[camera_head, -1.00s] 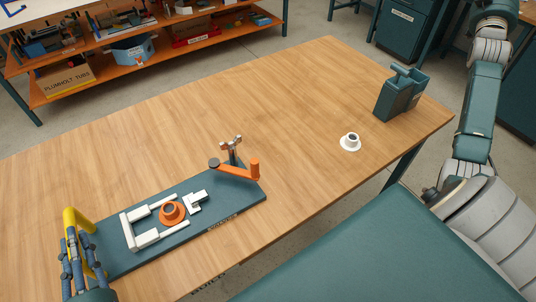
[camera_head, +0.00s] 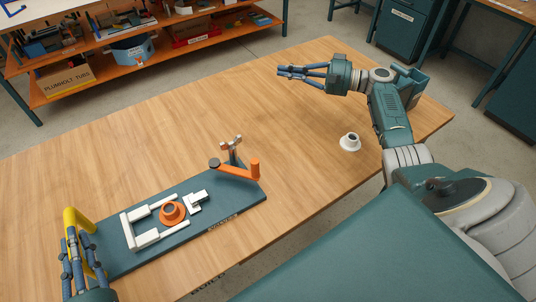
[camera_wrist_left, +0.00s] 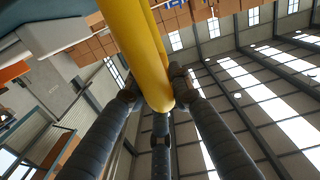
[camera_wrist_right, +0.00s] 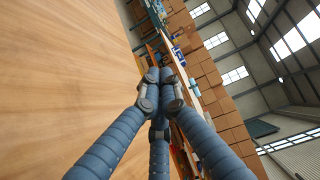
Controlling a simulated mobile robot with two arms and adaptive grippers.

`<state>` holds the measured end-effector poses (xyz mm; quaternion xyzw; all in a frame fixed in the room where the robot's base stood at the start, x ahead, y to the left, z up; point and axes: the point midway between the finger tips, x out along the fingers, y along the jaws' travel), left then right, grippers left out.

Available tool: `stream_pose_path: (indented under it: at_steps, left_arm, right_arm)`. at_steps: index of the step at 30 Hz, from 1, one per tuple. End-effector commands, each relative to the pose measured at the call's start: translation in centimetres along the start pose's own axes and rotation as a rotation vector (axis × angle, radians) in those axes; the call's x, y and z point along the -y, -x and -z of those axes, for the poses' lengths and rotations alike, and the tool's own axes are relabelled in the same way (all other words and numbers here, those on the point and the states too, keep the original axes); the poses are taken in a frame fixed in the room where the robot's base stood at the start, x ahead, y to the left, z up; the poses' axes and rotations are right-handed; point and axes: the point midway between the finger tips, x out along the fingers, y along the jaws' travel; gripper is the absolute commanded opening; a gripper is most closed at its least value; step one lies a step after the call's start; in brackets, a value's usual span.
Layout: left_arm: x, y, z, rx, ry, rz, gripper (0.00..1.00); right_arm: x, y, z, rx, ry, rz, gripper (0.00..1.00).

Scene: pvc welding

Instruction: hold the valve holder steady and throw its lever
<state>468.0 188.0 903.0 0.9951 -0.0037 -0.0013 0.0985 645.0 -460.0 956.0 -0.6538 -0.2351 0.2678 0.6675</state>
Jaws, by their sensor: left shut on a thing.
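The valve holder is a dark teal board (camera_head: 190,237) lying on the wooden table. White bracket parts (camera_head: 150,238) and an orange round part (camera_head: 172,212) sit on it. An orange lever (camera_head: 236,171) with an upright orange grip and a dark round end is at its far right end, beside a small metal post (camera_head: 231,147). A yellow handle (camera_head: 82,232) stands at the near left end and crosses the left wrist view (camera_wrist_left: 145,50). My left gripper (camera_head: 72,236) is shut around that handle. My right gripper (camera_head: 284,72) is empty above the far table, fingers drawn together, away from the lever.
A small white flanged cup (camera_head: 350,142) stands right of the board, near my right arm. The middle of the table (camera_head: 170,130) is clear. Shelves (camera_head: 190,48) stand beyond it.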

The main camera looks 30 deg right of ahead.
Motion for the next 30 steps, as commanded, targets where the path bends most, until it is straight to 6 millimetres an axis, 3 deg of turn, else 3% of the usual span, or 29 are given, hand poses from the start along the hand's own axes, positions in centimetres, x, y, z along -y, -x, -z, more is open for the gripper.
stream_pose_path:
  at_steps: [1,3,6,10,14,20,30]
  left_arm:
    - [0.0,0.0,0.3,-0.007,-0.005,0.0,0.0]
    - [0.0,0.0,0.3,-0.007,-0.005,0.0,0.0]
    - [0.1,0.0,0.3,-0.007,-0.005,0.0,0.0]
    - [0.0,0.0,0.3,-0.006,-0.005,0.0,0.0]
    - [0.0,0.0,0.3,-0.006,-0.004,0.0,0.0]
    - [0.0,0.0,0.3,-0.007,-0.004,0.0,0.0]
    - [0.0,0.0,0.3,-0.007,-0.005,0.0,0.0]
  right_arm:
    - [-0.9,-0.2,-3.4,0.114,-0.032,0.04,0.0]
    - [-2.8,1.4,-7.3,0.243,-0.031,0.057,0.0]
    - [-5.9,4.9,-11.5,0.379,0.0,0.044,0.0]
    - [-8.2,8.5,-14.8,0.485,0.028,0.032,0.0]
    - [-9.1,10.1,-16.4,0.532,0.041,0.03,0.0]
    - [-9.3,8.8,-17.7,0.545,0.044,0.03,0.0]
    - [-9.1,2.5,-21.4,0.543,0.044,0.031,0.0]
